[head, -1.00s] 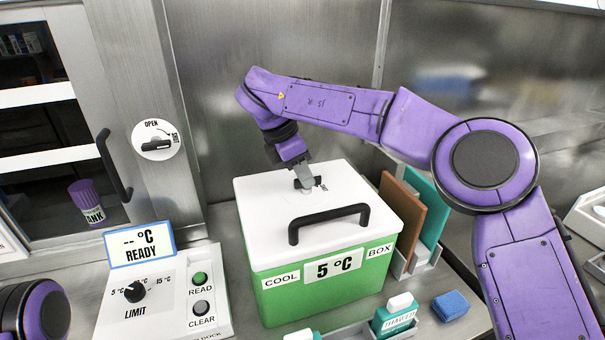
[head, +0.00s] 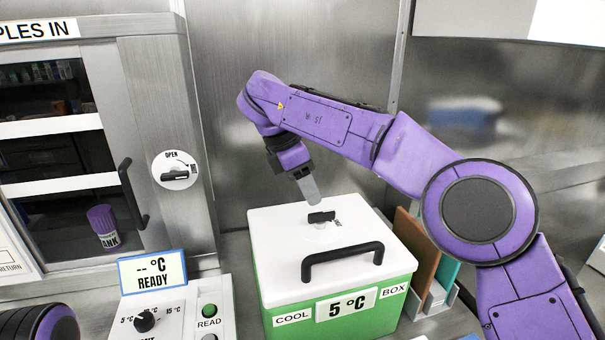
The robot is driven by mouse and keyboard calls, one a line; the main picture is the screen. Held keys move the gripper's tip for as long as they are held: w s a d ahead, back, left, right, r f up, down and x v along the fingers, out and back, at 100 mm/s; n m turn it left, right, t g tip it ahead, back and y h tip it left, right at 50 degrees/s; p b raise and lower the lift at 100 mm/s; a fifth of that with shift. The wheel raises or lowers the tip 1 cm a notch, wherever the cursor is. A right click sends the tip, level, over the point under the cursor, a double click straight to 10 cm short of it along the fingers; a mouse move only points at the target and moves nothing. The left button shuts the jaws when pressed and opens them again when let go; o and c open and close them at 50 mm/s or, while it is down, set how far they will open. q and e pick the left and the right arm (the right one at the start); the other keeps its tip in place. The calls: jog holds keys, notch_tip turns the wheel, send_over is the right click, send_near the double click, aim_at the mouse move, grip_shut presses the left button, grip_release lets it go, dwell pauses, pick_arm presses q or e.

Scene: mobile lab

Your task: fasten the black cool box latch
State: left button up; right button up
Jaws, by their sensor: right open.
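The green cool box (head: 395,314) stands on the bench with its white lid (head: 275,243) shut. The black latch (head: 321,217) is a small knob on the back part of the lid, with partly legible lettering at its right. A black carry handle (head: 343,258) crosses the lid in front of it. My right gripper (head: 313,200) is above and just behind the latch, apart from it and holding nothing; the gap between its fingers does not show in this view. Part of my left arm shows at the lower left, but its gripper does not.
A cabinet with a dark handle (head: 133,194) and a round OPEN dial (head: 175,170) stands at left. A reader with a READY display (head: 152,272) is left of the box. Brown and teal panels (head: 424,259) stand in a rack close at the box's right.

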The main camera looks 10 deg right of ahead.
jog(key=p+v, duration=0.1)
jog(key=v, duration=0.3)
jog(key=shift+r, duration=0.15)
jog(key=shift+r, duration=0.1)
